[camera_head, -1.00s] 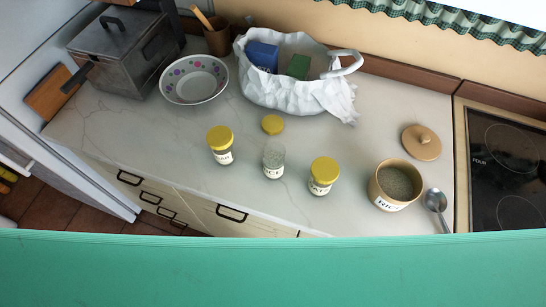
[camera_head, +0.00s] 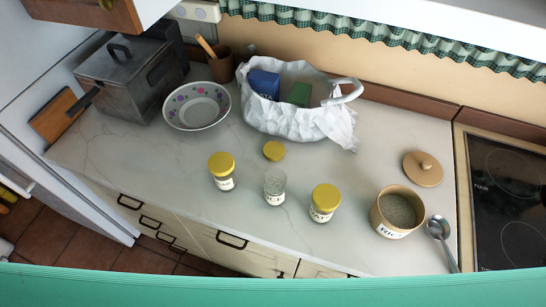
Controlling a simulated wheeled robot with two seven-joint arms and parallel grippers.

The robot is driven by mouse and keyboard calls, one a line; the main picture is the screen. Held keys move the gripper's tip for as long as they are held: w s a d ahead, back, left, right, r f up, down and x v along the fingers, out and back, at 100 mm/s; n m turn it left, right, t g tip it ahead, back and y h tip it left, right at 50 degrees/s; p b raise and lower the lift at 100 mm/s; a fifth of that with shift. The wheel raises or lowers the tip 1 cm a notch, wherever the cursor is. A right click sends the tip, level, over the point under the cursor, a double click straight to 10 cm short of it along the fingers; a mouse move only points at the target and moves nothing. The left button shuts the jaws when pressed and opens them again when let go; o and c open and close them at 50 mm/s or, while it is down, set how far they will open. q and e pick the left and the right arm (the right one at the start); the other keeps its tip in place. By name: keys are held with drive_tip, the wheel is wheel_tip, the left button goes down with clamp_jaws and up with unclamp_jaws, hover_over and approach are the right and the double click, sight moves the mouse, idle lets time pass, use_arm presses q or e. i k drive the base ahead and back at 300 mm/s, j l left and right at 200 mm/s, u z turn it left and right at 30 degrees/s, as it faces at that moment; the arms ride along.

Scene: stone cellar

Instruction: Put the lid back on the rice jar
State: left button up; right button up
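A tan round jar (camera_head: 391,229) stands open at the right of the counter, filled with greyish grains; its label seems to read RICE. A round tan lid with a knob (camera_head: 423,169) lies flat on the counter behind it, apart from it. A small open glass jar (camera_head: 275,188) with pale contents stands mid-counter; its label is partly unreadable and seems to end in ICE. A yellow lid (camera_head: 273,151) lies flat behind that jar. Neither of my grippers is in view.
Two jars with yellow lids on, left (camera_head: 223,172) and right (camera_head: 324,203), flank the glass jar. A spoon (camera_head: 440,237) lies right of the tan jar, near the cooktop (camera_head: 500,190). A white bag (camera_head: 290,122), bowl (camera_head: 196,106) and metal pot (camera_head: 130,78) stand behind.

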sight(275, 180)
drive_tip(key=k+z, duration=0.2)
drive_tip(key=z, duration=0.15)
drive_tip(key=k+z, duration=0.25)
drive_tip(key=z, duration=0.15)
